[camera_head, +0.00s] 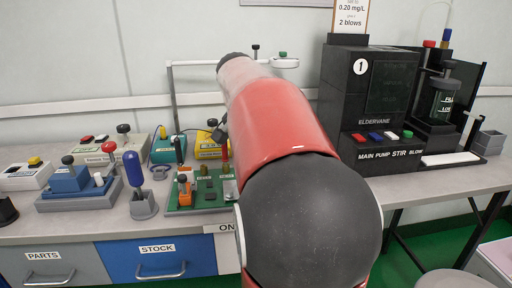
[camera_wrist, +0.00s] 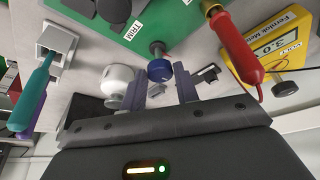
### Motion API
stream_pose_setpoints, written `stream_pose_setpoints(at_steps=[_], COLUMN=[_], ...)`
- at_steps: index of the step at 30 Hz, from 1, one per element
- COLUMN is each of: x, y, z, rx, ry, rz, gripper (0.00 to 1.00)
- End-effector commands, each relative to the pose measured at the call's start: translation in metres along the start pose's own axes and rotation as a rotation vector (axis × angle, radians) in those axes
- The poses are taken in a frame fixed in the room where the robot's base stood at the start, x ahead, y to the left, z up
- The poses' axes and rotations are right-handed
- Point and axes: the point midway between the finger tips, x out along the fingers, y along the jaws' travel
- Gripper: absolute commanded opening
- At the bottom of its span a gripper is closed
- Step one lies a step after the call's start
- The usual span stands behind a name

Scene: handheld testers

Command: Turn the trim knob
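In the wrist view a green board (camera_wrist: 185,15) fills the top and carries a white TRIM label (camera_wrist: 133,30). Beside the label is a short grey stem with a round blue cap (camera_wrist: 159,70), which seems to be the trim knob. My gripper (camera_wrist: 160,84) is open, its two fingers apart with the blue cap near and between their tips. I see no clear contact. In the head view the green board (camera_head: 178,200) lies on the bench, and my red and black arm hides my gripper and part of the board.
A red probe (camera_wrist: 235,45) and a yellow meter (camera_wrist: 283,45) are close on the right in the wrist view. A white round-headed thing (camera_wrist: 117,80) is just left of my fingers. The black ELDERVANE machine (camera_head: 365,100) stands right of my arm.

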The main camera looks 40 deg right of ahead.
Motion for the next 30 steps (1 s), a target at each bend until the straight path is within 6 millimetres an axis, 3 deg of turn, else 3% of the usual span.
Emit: stream_pose_setpoints(at_steps=[1, 4, 14, 24, 30], x=[0.0, 0.0, -0.004, -0.058, -0.076], y=[0.0, 0.0, 0.0, -0.001, 0.0], z=[0.0, 0.0, -0.001, -0.001, 0.0], rx=[0.0, -0.001, -0.001, -0.001, -0.001], ry=[-0.001, 0.0, 0.002, 0.003, 0.002], rz=[0.0, 0.0, -0.001, -0.003, -0.002], gripper=[0.37, 0.5, 0.5, 0.5, 0.5])
